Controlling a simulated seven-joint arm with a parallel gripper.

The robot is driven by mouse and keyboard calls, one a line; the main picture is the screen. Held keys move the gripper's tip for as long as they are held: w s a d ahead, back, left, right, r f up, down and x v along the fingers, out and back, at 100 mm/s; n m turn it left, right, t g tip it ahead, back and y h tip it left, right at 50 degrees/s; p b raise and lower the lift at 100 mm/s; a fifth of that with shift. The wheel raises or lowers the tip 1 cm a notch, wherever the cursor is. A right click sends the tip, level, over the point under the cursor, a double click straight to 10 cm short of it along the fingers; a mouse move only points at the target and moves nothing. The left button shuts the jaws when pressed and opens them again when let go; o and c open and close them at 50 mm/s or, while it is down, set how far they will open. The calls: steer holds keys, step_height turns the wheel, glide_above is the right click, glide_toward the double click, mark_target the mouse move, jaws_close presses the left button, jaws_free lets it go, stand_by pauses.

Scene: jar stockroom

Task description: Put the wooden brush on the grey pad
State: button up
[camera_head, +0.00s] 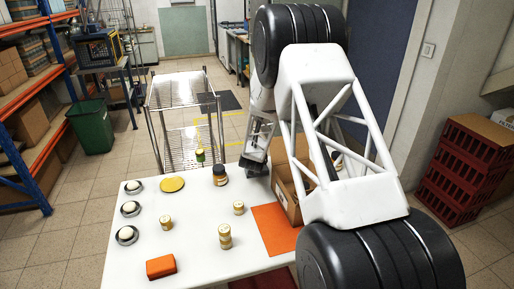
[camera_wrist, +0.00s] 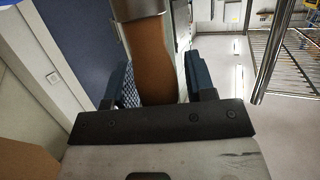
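My gripper (camera_wrist: 162,85) has its two blue-padded fingers against both sides of a brown, wood-coloured handle in the wrist view. This looks like the wooden brush (camera_wrist: 152,62); a pale metal-like band shows at its far end, at the top of the picture. In the head view my gripper (camera_head: 255,163) is low at the far edge of the white table, left of the cardboard box, and the brush cannot be made out there. I cannot make out a grey pad on the table for certain; my arm covers much of the right side.
The white table (camera_head: 190,245) holds a dark jar (camera_head: 220,175), several small jars, a yellow disc (camera_head: 171,184), an orange block (camera_head: 160,266), an orange mat (camera_head: 273,232) and metal dishes with white round things along the left. An open cardboard box (camera_head: 287,188) stands beside my arm.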

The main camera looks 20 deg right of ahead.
steer(key=shift+o, duration=0.4)
steer(key=shift+s+r, duration=0.1)
steer(key=shift+r, duration=0.1)
steer(key=v, duration=1.1)
steer(key=shift+s, duration=0.35)
steer(key=shift+a+r, duration=0.1)
stand_by(0.3)
steer(key=s+a+r+n+g+y, duration=0.1)
steer(key=s+a+r+g+y, duration=0.2)
steer(key=s+r, duration=0.65)
steer(key=s+a+r+n+g+y, duration=0.1)
steer(key=s+a+r+n+y, duration=0.15)
steer(key=s+a+r, duration=0.5)
steer(key=s+d+r+g, duration=0.1)
steer(key=s+r+g, duration=0.1)
steer(key=s, duration=1.6)
steer(key=s+d+r+g, duration=0.1)
steer(key=s+r+g, duration=0.2)
steer(key=s, duration=1.5)
steer(key=shift+s+d+n+g, duration=0.25)
steer(key=shift+d+n+g, duration=0.1)
steer(key=shift+g, duration=0.55)
